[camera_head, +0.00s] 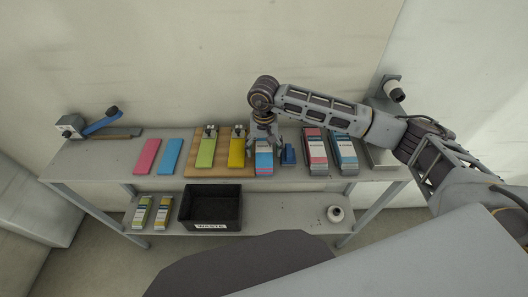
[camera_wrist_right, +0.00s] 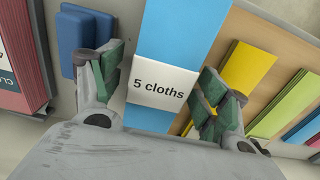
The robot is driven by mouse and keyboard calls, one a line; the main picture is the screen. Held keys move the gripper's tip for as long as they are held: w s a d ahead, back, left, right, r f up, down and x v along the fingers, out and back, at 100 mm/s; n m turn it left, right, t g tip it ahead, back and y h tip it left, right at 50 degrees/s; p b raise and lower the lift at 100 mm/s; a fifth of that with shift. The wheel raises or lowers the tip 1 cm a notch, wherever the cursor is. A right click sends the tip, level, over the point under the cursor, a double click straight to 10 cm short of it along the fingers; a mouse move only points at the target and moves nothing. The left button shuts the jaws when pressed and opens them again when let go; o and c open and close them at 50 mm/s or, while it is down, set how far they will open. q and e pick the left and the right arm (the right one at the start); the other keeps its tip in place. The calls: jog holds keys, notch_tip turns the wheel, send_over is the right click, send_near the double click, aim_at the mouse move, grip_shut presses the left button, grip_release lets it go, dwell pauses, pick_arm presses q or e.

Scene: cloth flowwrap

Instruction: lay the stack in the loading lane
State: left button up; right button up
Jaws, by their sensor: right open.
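A light blue cloth stack (camera_head: 264,168) with a white paper band lies lengthwise on the table, beside the wooden board. In the right wrist view the band on the blue stack (camera_wrist_right: 180,35) reads "5 cloths". My right gripper (camera_head: 264,145) is directly above the stack, pointing down. In the right wrist view its open fingers (camera_wrist_right: 162,92) are on either side of the stack at the band; whether they touch it I cannot tell. My left gripper is not in view. I cannot clearly pick out the loading lane; a grey metal channel (camera_head: 379,157) stands at the table's right end.
A wooden board (camera_head: 221,172) carries green (camera_head: 206,153) and yellow (camera_head: 237,153) cloths under clips. A small blue block (camera_head: 288,155) sits close right of the stack. Banded red (camera_head: 315,150) and blue (camera_head: 343,150) stacks stand further right. A black waste bin (camera_head: 210,208) is on the lower shelf.

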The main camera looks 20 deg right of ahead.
jog(key=shift+c, duration=1)
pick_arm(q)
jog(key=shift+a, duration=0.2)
pick_arm(e)
jog(key=c, duration=1)
jog(key=shift+r, duration=0.2)
jog(key=shift+r, duration=0.55)
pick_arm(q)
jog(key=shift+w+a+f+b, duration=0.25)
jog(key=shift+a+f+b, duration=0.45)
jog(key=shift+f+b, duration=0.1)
pick_arm(e)
jog(key=shift+r, duration=4.3)
